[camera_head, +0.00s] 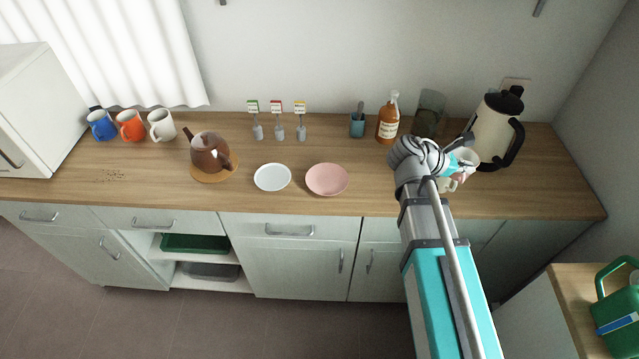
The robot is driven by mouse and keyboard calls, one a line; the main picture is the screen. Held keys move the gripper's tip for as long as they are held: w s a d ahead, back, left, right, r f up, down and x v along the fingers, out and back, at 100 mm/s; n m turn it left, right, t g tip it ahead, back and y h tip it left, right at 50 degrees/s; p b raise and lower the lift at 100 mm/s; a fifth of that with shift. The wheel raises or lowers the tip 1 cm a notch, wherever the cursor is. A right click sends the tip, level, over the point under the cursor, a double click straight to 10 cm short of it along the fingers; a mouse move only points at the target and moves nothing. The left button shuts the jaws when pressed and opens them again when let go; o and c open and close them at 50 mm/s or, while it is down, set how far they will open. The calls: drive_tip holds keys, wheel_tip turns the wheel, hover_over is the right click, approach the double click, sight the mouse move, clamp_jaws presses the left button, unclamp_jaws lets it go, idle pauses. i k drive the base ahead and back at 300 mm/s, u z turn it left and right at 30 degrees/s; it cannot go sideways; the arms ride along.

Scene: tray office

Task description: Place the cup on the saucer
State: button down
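A white saucer (272,177) lies on the middle of the wooden counter. A pink saucer (326,180) lies just right of it. Both look empty. My gripper (457,164) is at the right part of the counter, in front of the kettle. A white cup (467,159) is right at its fingers, and another small pale cup (448,185) shows just below. My arm and gripper partly cover both cups. I cannot tell whether the fingers are closed on a cup or only beside it.
A black-and-white kettle (495,128), a dark glass vessel (429,112) and an orange bottle (388,118) stand behind my arm. A brown teapot (209,152) on a round mat and several mugs (131,125) stand left. The counter between pink saucer and arm is clear.

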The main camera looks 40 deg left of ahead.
sight(327, 185)
drive_tip(key=k, duration=1.5)
drive_tip(key=u, duration=0.55)
drive_tip(key=i, duration=0.9)
drive_tip(key=u, duration=0.05)
